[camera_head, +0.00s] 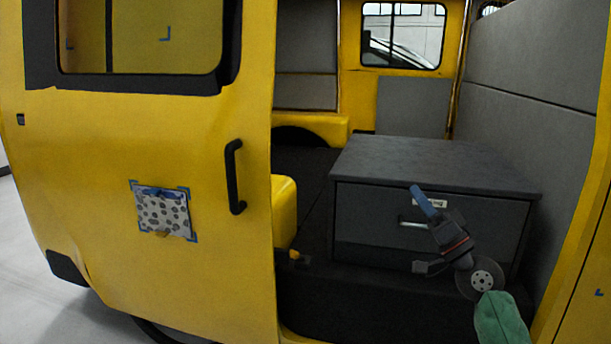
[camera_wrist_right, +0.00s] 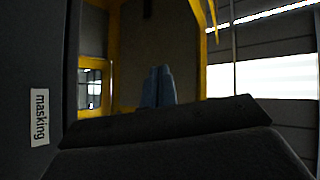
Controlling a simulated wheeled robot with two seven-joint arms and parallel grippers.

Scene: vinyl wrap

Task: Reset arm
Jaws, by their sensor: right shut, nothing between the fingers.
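My right gripper (camera_head: 417,192) is in front of the grey drawer cabinet (camera_head: 440,165) inside the yellow vehicle. Its blue fingers point up and to the left in the head view. In the right wrist view the two blue fingers (camera_wrist_right: 157,72) are together with nothing between them. My right arm comes in from the bottom right and partly covers the drawer front. The drawer (camera_head: 370,222) looks closed; its handle (camera_head: 409,224) and a white label (camera_head: 434,202) show beside the gripper. My left gripper is not in view.
The yellow door panel (camera_head: 110,140) fills the left side, with a black handle (camera_head: 234,177) and a patterned sheet (camera_head: 165,213) marked by blue corners. A grey wall (camera_head: 525,90) bounds the right. A label reading "masking" (camera_wrist_right: 40,117) shows in the wrist view. The cabinet top is clear.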

